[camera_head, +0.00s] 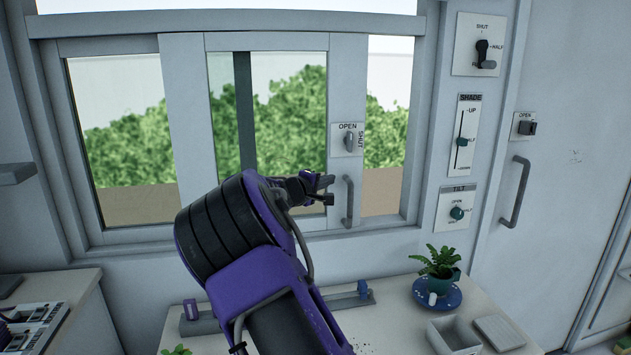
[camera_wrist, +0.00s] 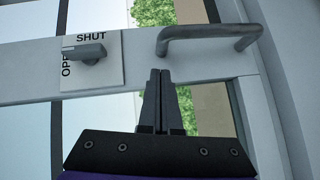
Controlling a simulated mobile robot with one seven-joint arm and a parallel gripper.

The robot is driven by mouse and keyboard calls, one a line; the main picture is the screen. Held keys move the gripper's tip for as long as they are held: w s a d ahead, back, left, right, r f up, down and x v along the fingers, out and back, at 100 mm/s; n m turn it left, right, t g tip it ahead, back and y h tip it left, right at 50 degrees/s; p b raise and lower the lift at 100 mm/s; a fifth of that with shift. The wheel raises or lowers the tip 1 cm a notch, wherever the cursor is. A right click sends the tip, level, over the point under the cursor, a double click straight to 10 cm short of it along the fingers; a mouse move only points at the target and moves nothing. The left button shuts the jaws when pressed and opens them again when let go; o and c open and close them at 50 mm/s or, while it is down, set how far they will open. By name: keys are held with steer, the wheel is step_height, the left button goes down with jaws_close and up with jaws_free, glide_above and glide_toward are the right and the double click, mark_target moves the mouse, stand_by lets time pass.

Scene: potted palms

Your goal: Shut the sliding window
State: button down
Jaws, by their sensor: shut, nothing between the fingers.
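The sliding window's movable sash (camera_head: 265,42) stands short of the right frame post (camera_head: 417,130), leaving an open gap (camera_head: 385,150). The sash's right stile carries a latch knob (camera_head: 349,142) on an OPEN/SHUT plate and a grey bar handle (camera_head: 347,203). The knob lies along the OPEN direction; it also shows in the wrist view (camera_wrist: 86,53). My gripper (camera_head: 331,190) is shut and empty, just left of the handle. In the wrist view its closed fingertips (camera_wrist: 160,74) are just below one end of the handle (camera_wrist: 207,33); I cannot tell whether they touch.
Right of the window are a SHUT/HALF switch (camera_head: 483,53), a SHADE slider (camera_head: 465,135) and a TILT knob (camera_head: 457,213). A door handle (camera_head: 515,192) is farther right. Below, a potted plant (camera_head: 438,262) on a blue saucer (camera_head: 452,300) and a grey box (camera_head: 455,337) stand on the counter.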

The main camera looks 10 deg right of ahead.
mark_target(345, 179)
steer(key=shift+s+d+f, duration=0.1)
steer(key=shift+d+f, duration=0.05)
steer(key=shift+d, duration=0.6)
steer(key=shift+s+d+f, duration=0.1)
steer(key=shift+d, duration=0.6)
